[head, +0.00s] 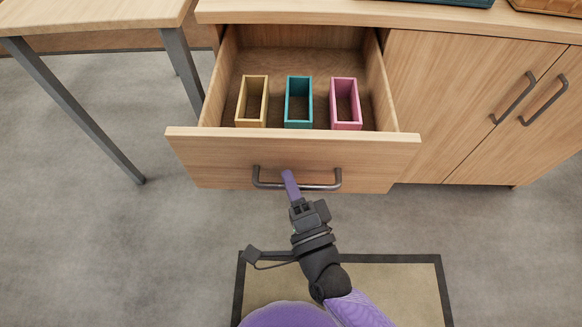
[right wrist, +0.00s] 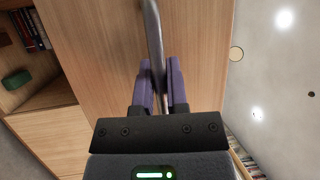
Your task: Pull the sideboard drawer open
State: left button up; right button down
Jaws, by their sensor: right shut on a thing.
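The sideboard drawer (head: 220,150) stands well out from the sideboard (head: 430,90) in the head view, with its inside showing. Its dark bar handle (head: 325,187) runs across the front panel. My right gripper (head: 291,183) is at the middle of the handle. In the right wrist view the purple fingers of my right gripper (right wrist: 160,85) are shut on the handle (right wrist: 153,35), one on each side of the bar. My left gripper is not in view.
A yellow bin (head: 251,101), a teal bin (head: 299,102) and a pink bin (head: 345,104) stand in the drawer. A table (head: 95,15) with metal legs is at the left. Two cupboard doors are at the right. A beige mat (head: 400,290) lies on the floor in front.

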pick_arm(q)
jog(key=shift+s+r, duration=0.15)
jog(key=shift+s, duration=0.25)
pick_arm(e)
jog(key=shift+s, duration=0.2)
jog(key=c, duration=0.7)
grip_release()
jog(key=shift+o, duration=0.2)
jog(key=shift+s, duration=0.1)
pick_arm(q)
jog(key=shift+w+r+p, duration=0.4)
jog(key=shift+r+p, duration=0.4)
jog(key=shift+p, duration=0.1)
pick_arm(e)
jog(key=v, duration=0.9)
jog(key=shift+s+d, duration=0.15)
jog(key=shift+s, duration=0.15)
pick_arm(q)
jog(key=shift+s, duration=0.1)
pick_arm(e)
jog(key=shift+f, duration=0.1)
